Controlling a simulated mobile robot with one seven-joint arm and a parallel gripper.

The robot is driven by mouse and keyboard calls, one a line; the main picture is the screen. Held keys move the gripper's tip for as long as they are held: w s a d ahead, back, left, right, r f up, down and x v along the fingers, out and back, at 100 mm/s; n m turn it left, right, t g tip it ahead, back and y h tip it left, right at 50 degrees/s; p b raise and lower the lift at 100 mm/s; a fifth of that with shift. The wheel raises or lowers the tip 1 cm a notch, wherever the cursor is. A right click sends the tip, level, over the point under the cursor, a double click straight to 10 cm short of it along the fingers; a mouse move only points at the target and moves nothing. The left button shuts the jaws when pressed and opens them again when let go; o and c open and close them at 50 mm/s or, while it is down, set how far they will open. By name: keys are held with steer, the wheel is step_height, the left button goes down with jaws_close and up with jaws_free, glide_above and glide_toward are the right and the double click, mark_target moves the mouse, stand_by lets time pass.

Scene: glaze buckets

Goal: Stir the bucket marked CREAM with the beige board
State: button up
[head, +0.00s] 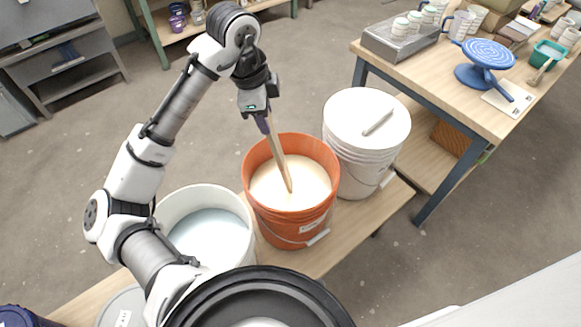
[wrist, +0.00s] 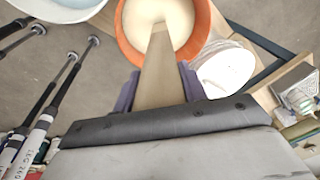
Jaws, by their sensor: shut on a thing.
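An orange bucket (head: 293,226) of cream-coloured liquid (head: 300,184) stands on a low wooden bench. Its white label is too small to read. My gripper (head: 264,122) is above this bucket, shut on the beige board (head: 277,153). The board slants down and its lower end meets the cream liquid inside the bucket. In the wrist view the board (wrist: 158,75) runs from between the purple fingers into the orange bucket (wrist: 205,22). The submerged tip is hidden.
A white bucket (head: 248,243) of pale bluish liquid stands at left, close to the orange one. A lidded white bucket (head: 355,165) stands at right with a light stick on its lid. A worktable (head: 440,75) with pottery and a blue banding wheel (head: 484,62) is at upper right.

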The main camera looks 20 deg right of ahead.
step_height(320, 180, up, 12)
steer(key=s+a, duration=0.1)
steer(key=a, duration=0.1)
steer(key=shift+r, duration=0.15)
stand_by(0.5)
steer(key=shift+a, duration=0.1)
stand_by(0.7)
steer(key=shift+r, duration=2.5)
steer(key=shift+s, duration=0.1)
